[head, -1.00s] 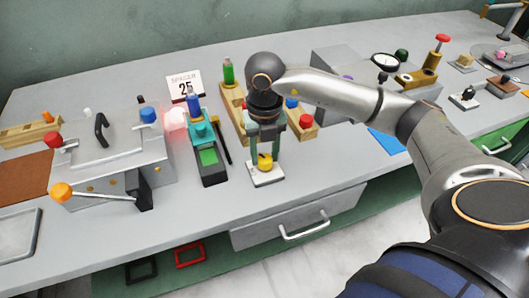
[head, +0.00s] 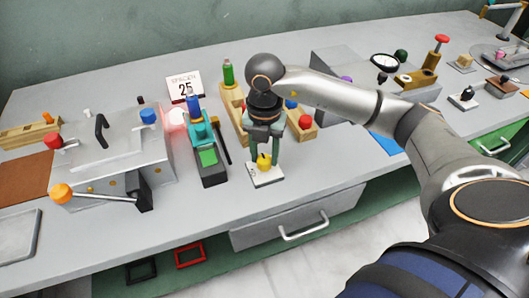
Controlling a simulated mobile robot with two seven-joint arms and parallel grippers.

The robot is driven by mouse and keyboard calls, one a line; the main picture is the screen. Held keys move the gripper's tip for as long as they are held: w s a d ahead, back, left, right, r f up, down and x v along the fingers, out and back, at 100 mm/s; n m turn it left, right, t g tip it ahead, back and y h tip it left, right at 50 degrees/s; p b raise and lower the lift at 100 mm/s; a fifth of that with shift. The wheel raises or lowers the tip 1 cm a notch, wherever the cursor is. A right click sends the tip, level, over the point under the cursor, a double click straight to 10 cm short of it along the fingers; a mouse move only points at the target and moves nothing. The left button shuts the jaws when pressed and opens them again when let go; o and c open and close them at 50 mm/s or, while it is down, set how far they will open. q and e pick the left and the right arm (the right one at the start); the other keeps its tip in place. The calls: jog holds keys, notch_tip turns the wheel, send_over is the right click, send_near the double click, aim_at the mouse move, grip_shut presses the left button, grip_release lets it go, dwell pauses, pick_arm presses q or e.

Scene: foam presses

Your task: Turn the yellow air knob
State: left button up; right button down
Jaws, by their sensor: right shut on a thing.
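The yellow air knob (head: 264,161) stands on a small white base plate (head: 266,177) near the front edge of the bench. My right gripper (head: 266,158) comes down on it from above, with its greenish fingers either side of the knob. It is shut on the knob, and the fingers hide part of the knob's sides. My left gripper is out of the view.
To the left are a teal and black press (head: 207,160) and a grey box (head: 115,150) with an orange-ended lever (head: 62,193). A wooden block with a red knob (head: 305,121) stands close behind right. A drawer (head: 297,217) is below.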

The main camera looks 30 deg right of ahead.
aim_at(265, 158)
jog(key=shift+c, duration=2.1)
grip_release()
jog(key=shift+r, duration=0.15)
notch_tip(265, 158, up, 12)
jog(key=p, duration=0.1)
jog(key=shift+r, duration=0.15)
jog(key=shift+s, duration=0.1)
